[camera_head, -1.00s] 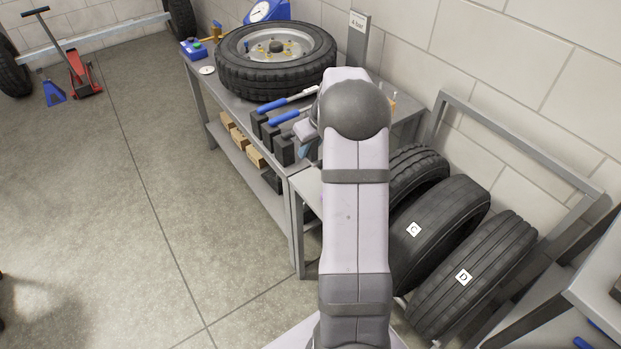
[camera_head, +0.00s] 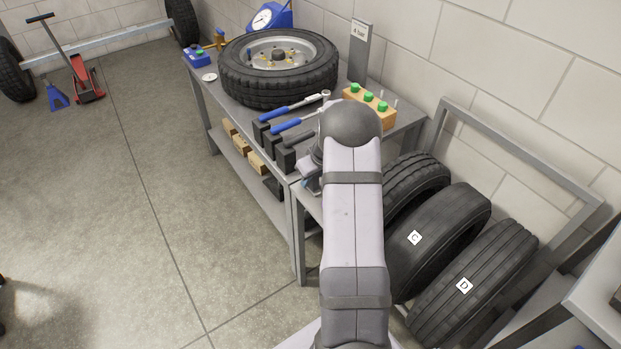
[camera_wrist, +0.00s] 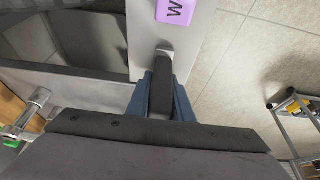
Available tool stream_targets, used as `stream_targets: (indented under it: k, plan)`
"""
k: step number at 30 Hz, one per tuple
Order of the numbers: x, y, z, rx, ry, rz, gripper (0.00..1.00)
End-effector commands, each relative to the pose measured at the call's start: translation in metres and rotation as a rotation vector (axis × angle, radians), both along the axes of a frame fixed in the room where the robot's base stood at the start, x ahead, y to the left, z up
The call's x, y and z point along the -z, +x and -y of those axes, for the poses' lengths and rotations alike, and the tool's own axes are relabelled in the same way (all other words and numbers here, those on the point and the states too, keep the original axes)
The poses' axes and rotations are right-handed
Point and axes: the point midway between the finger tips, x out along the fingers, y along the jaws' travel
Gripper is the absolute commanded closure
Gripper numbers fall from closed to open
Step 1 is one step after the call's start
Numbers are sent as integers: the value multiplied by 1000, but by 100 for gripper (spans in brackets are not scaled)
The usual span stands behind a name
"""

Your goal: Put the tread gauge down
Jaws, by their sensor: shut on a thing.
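My gripper (camera_wrist: 160,100) is shut on the tread gauge (camera_wrist: 161,88), a narrow dark bar with a rounded grey end. It sits between the blue-grey fingers in the wrist view, over a light grey surface (camera_wrist: 199,45) with a purple label (camera_wrist: 175,10) marked W just beyond it. I cannot tell whether the gauge touches that surface. In the head view my gripper (camera_head: 311,184) is mostly hidden behind my arm, above a small grey stand (camera_head: 307,208) at the bench's near end. The gauge cannot be made out there.
The grey bench (camera_head: 222,98) carries a wheel (camera_head: 278,65), blue-handled tools (camera_head: 290,107) resting on black blocks, and a wooden block (camera_head: 369,107) with green-topped pieces. Tyres (camera_head: 438,240) stand in a rack on the right. The floor on the left is mostly clear.

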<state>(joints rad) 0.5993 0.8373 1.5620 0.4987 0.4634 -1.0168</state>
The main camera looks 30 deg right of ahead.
Motion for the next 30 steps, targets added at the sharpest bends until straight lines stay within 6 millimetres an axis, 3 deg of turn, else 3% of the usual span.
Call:
stream_targets:
  k: [13,14,15,16,30]
  plan:
    - [5,1,1,0,-1,2,100]
    - [4,0,0,0,-1,1,73]
    - [4,0,0,0,-1,1,63]
    - [4,0,0,0,-1,1,61]
    - [-2,0,0,0,-1,2,61]
